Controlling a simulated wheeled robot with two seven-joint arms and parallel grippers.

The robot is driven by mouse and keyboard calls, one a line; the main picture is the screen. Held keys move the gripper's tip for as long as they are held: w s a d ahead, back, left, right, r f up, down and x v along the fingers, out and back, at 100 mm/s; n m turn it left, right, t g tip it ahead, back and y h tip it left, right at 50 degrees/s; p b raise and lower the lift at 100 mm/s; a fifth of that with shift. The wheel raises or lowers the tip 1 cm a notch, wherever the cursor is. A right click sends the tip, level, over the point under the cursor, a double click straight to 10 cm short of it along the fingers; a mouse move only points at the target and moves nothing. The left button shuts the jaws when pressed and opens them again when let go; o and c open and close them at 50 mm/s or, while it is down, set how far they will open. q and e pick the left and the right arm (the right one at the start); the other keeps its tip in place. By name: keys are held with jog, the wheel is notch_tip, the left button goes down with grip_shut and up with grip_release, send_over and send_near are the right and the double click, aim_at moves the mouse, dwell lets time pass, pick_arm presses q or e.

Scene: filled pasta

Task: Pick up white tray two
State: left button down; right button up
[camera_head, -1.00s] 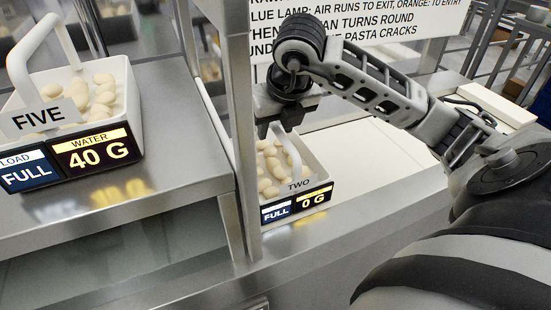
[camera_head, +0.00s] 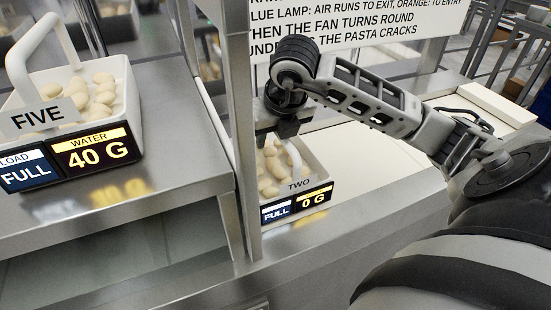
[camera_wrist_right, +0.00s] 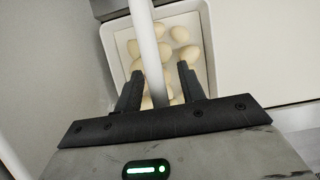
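White tray two (camera_head: 315,164) stands upright on the metal counter, full of pale filled pasta, with a "TWO" tag and displays reading "FULL" and "0 G" at its front. Its white arched handle (camera_head: 294,154) is partly hidden by my right gripper (camera_head: 276,136), which points down over the tray. In the right wrist view, the two dark fingers of the gripper (camera_wrist_right: 160,72) are apart, on either side of the handle (camera_wrist_right: 147,40), with pasta visible below. I see clear room beside the handle, so the gripper is open around it. My left gripper is not in view.
A metal post (camera_head: 243,130) stands just left of tray two. White tray five (camera_head: 125,98), full of pasta and reading "40 G", sits on the left counter (camera_head: 190,165). A sign (camera_head: 360,30) is behind. The pale surface (camera_head: 370,160) right of tray two is clear.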

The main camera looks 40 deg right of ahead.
jog(key=shift+f, duration=0.1)
dwell(0.3)
grip_shut()
dwell(1.3)
